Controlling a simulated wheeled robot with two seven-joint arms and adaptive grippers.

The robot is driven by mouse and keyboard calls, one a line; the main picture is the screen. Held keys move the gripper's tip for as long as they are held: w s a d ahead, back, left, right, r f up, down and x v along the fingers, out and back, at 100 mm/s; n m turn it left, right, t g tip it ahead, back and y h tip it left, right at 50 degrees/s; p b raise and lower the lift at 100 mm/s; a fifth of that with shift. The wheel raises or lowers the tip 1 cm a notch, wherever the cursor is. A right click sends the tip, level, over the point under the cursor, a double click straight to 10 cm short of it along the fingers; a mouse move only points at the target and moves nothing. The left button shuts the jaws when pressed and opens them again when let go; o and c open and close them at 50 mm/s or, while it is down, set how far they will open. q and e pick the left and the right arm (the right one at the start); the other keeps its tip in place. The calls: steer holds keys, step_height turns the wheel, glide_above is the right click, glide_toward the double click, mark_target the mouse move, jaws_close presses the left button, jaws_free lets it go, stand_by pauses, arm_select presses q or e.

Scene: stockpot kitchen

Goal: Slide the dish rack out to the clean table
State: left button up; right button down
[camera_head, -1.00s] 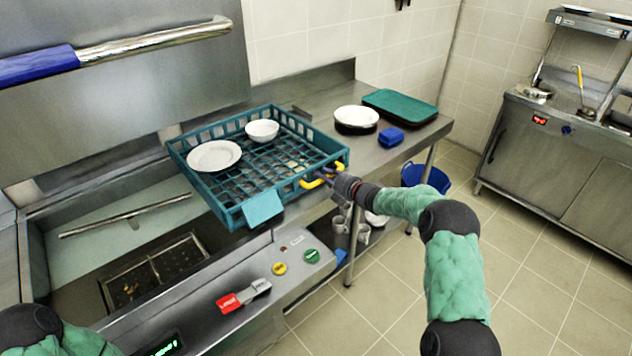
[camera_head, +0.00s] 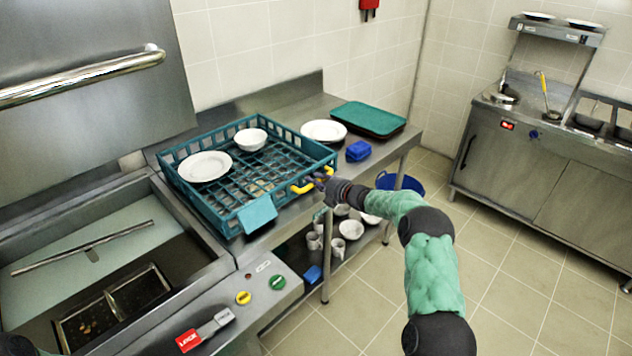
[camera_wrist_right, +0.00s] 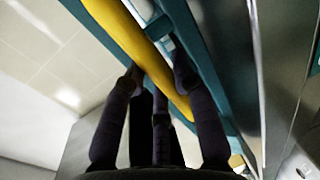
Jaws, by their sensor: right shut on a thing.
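The teal dish rack (camera_head: 205,212) sits on the steel table to the right of the dishwasher's open chamber. A white plate (camera_head: 204,167) and a white bowl (camera_head: 250,139) are in it. A light blue tag (camera_head: 257,214) hangs on its front corner. My right gripper (camera_head: 318,182) is shut on the rack's yellow handle (camera_head: 300,188) at the right side. In the right wrist view the fingers (camera_wrist_right: 157,85) close around the yellow handle (camera_wrist_right: 140,45), beside the teal rack wall. The clean table (camera_head: 290,99) carries the rack.
Cups and bowls (camera_head: 350,229) sit on the shelf below. A blue bucket (camera_head: 400,183) is on the floor.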

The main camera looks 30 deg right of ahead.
steer(key=shift+d, duration=0.2)
steer(key=c, duration=1.4)
jaws_free()
steer(key=shift+r, duration=0.1)
steer(key=o, duration=0.4)
steer(key=shift+w+d, duration=0.15)
steer(key=shift+o, duration=0.2)
steer(key=v, duration=1.2)
